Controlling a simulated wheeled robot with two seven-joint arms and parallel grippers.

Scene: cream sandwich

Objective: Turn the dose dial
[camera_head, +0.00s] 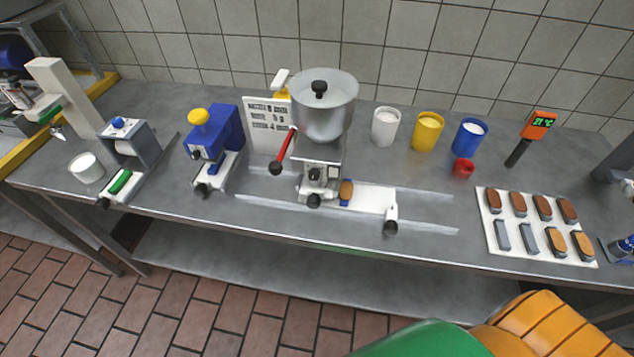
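The depositor machine stands at the middle of the steel bench, with a metal hopper (324,108) with a black-knobbed lid. Below the hopper is a pale front block (320,178) with small dark round parts; which one is the dose dial is too small to tell. A black knob (314,200) sits at the front of the block. A red lever (285,150) with a black end slants down on its left. A white card (267,127) with printed lines, too small to read, stands behind the lever. Neither of my grippers is in view.
White (385,127), yellow (427,132) and blue (469,138) cups stand right of the machine, near a small red cup (463,168). A white tray (494,218) holds several biscuits. A blue device (214,135) stands left. Green (430,338) and orange (545,325) objects fill the bottom right.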

